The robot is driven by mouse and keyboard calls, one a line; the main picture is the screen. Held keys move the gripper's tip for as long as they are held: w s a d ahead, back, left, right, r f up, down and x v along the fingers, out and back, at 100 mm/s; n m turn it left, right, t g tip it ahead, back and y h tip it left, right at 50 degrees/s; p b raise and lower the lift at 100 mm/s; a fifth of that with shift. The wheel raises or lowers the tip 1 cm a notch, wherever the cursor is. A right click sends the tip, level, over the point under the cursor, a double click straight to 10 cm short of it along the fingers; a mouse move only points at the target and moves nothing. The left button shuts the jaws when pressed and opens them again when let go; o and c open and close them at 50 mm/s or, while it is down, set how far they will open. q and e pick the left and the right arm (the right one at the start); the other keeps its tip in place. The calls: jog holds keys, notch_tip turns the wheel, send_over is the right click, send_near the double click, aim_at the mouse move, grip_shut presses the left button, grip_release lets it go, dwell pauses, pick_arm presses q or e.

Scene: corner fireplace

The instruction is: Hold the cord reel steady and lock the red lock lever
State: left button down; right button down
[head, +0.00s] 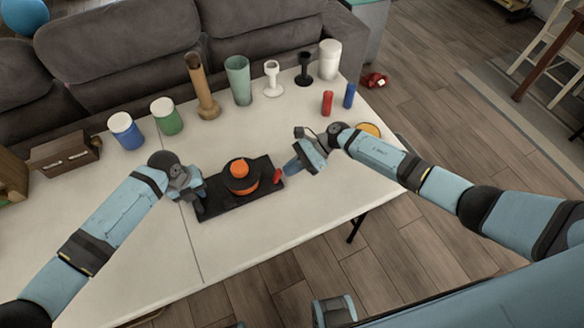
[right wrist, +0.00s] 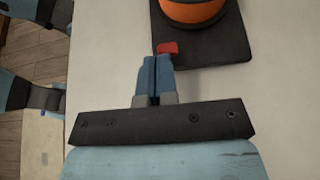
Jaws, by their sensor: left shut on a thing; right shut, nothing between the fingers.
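The cord reel (head: 240,176) has an orange and black drum on a flat black base (head: 235,200) on the white table. The red lock lever (head: 277,175) sits at the base's right end. In the right wrist view the lever (right wrist: 168,48) is just past my fingertips, with the orange drum (right wrist: 192,12) beyond. My left gripper (head: 200,206) is shut on the left end of the reel's base. My right gripper (head: 289,170) is shut and empty beside the lever; in the right wrist view its fingertips (right wrist: 156,60) are very close, and I cannot tell whether they touch it.
Several cups and holders stand along the back: a blue cup (head: 126,132), green cup (head: 166,117), brown post (head: 202,88), and white canister (head: 329,60). Red (head: 327,103) and blue (head: 349,96) cylinders stand at right. A wooden box (head: 65,153) is left. The table front is clear.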

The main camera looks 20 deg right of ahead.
jog(key=shift+a+r+h, duration=0.2)
jog(key=shift+h, duration=0.3)
jog(key=shift+s+a+r+t+h, duration=0.15)
jog(key=shift+a+r+h, duration=0.2)
jog(key=shift+h, duration=0.35)
jog(key=shift+a+r+t+h, duration=0.2)
jog(key=shift+a+h, duration=0.1)
jog(key=shift+h, duration=0.4)
jog(key=shift+s+a+h, duration=0.15)
jog(key=shift+a+h, duration=0.35)
jog(key=shift+h, duration=0.3)
jog(key=shift+r, duration=0.1)
jog(key=shift+r, duration=0.8)
